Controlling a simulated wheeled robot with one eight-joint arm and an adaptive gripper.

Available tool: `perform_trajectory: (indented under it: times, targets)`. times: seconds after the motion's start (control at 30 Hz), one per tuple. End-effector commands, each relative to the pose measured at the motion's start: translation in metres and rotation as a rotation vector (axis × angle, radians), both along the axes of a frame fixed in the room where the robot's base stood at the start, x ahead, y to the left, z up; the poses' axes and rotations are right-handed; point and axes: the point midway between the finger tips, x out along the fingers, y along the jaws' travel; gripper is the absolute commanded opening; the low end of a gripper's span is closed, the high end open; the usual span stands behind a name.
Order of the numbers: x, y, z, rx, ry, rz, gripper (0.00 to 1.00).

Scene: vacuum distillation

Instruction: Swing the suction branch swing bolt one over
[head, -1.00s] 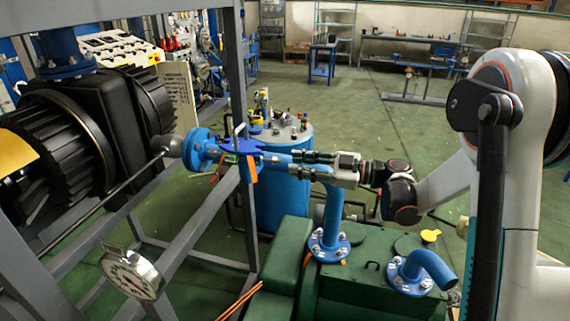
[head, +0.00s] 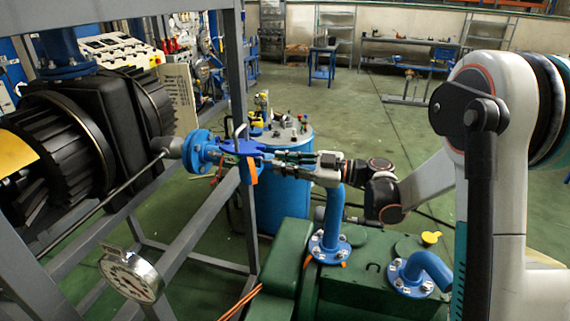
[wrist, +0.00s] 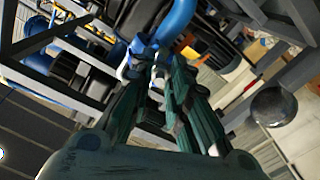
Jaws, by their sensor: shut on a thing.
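The blue suction branch (head: 203,151) ends in a round flange at the left, with a dark blue clamp-like fitting (head: 238,147) beside it. My gripper (head: 268,160) reaches in from the right, its fingers level at the right side of this fitting. In the wrist view my gripper (wrist: 160,88) has its two dark green fingers converging on a small light metallic piece (wrist: 158,76) close to blue parts. This looks like the swing bolt; the fingers hide most of it, and its tilt cannot be told.
A black ribbed machine (head: 75,130) in a grey steel frame (head: 238,80) stands left. A gauge (head: 132,275) hangs low on the frame. A blue upright pipe (head: 333,215) rises from the green tank (head: 360,265) below my gripper. A blue drum (head: 285,195) stands behind.

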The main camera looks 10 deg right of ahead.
Motion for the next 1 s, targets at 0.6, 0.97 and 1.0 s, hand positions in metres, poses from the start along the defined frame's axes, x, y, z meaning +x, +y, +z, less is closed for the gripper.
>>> perform_trajectory:
  times: [0.6,0.97,1.0]
  targets:
    - [0.001,0.005,0.03,-0.289,0.117,0.002,0.0]
    - [0.006,0.015,0.047,-0.562,0.229,0.002,0.0]
    - [0.006,0.017,0.048,-0.587,0.239,0.002,0.0]
